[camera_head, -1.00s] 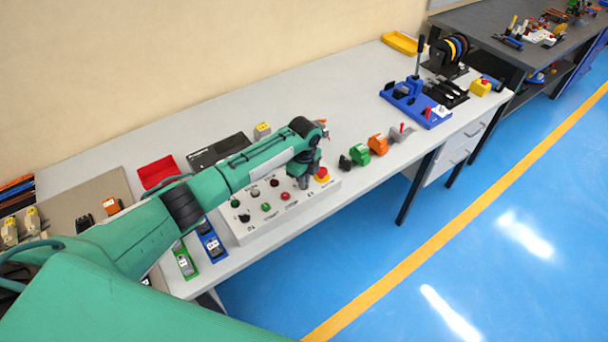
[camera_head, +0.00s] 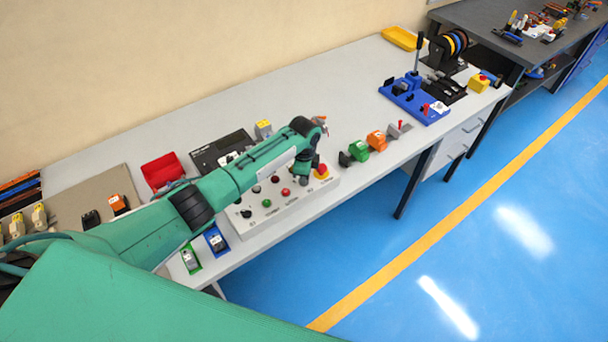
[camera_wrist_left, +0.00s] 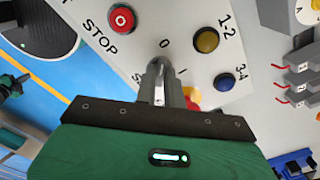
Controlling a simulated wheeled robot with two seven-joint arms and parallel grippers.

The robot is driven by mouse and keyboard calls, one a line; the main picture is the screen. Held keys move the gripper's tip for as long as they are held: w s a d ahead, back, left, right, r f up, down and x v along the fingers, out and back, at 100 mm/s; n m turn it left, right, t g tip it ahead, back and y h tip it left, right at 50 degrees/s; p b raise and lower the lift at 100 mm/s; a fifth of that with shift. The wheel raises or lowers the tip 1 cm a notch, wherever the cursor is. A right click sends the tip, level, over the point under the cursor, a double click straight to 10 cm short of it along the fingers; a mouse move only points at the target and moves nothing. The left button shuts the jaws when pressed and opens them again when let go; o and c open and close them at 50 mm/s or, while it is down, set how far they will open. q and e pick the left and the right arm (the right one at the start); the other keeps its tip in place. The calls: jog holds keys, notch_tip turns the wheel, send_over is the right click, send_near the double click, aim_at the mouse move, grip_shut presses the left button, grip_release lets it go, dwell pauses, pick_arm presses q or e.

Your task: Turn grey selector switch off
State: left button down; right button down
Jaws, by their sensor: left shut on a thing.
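The white control panel (camera_head: 262,228) lies near the front edge of the bench, and my left arm crosses over it. My left gripper (camera_head: 304,178) points down at the panel's right part. In the left wrist view, the left gripper (camera_wrist_left: 160,80) is shut on the grey selector switch (camera_wrist_left: 164,55), between the printed marks 0 and 1. The fingers hide most of the knob, so its exact setting cannot be read. My right gripper does not show.
Close around the fingers are a red STOP button (camera_wrist_left: 122,18), a yellow button (camera_wrist_left: 207,40), a blue button (camera_wrist_left: 224,82) and a partly hidden red-and-yellow emergency stop (camera_wrist_left: 192,98). Green (camera_head: 359,150) and orange (camera_head: 377,140) blocks stand right of the panel.

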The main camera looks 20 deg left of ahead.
pick_arm(q)
jog(key=shift+r, duration=0.1)
jog(key=c, duration=1.5)
grip_release()
notch_tip(320, 180, up, 14)
jog(key=b, duration=0.3)
jog(key=shift+b, duration=0.3)
jog(key=shift+f, duration=0.2)
